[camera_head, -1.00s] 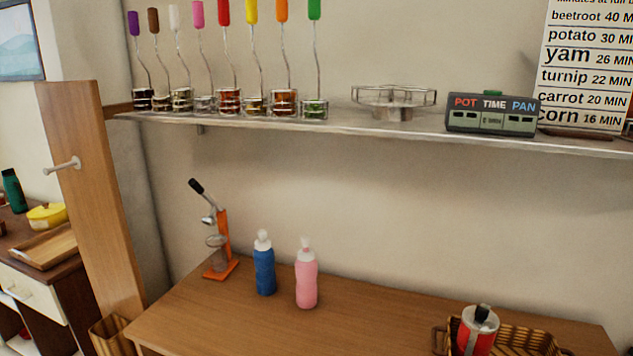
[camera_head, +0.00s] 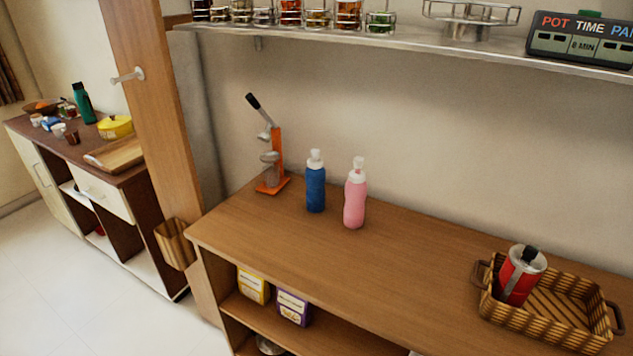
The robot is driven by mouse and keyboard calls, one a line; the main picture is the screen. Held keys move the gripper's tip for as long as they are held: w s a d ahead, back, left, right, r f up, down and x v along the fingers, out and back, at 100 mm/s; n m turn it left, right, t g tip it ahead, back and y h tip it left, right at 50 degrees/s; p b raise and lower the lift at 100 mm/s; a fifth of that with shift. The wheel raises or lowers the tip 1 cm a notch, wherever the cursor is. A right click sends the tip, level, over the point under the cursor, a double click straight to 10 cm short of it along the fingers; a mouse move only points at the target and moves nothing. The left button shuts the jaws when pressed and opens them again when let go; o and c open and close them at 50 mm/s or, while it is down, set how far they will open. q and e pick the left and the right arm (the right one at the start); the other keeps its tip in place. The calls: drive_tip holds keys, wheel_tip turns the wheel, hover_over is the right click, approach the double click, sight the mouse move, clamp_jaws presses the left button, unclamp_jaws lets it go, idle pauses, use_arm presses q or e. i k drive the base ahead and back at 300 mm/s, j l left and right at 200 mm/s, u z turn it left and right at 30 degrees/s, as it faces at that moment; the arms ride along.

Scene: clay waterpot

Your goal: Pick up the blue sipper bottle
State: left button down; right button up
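The blue sipper bottle (camera_head: 316,188) stands upright on the wooden counter (camera_head: 330,260), near its back left part. It has a white cap and spout. A pink bottle (camera_head: 355,201) of similar shape stands just to its right, with a small gap between them. Neither of my grippers shows in the head view.
An orange lever press (camera_head: 273,170) stands left of the blue bottle. A wicker basket (camera_head: 548,325) holding a red canister (camera_head: 520,275) is at the right. A metal shelf (camera_head: 420,45) runs above. The counter in front of the bottles is clear.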

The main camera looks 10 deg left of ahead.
sight(315, 172)
drive_tip(key=j+u, duration=0.45)
drive_tip(key=j, duration=1)
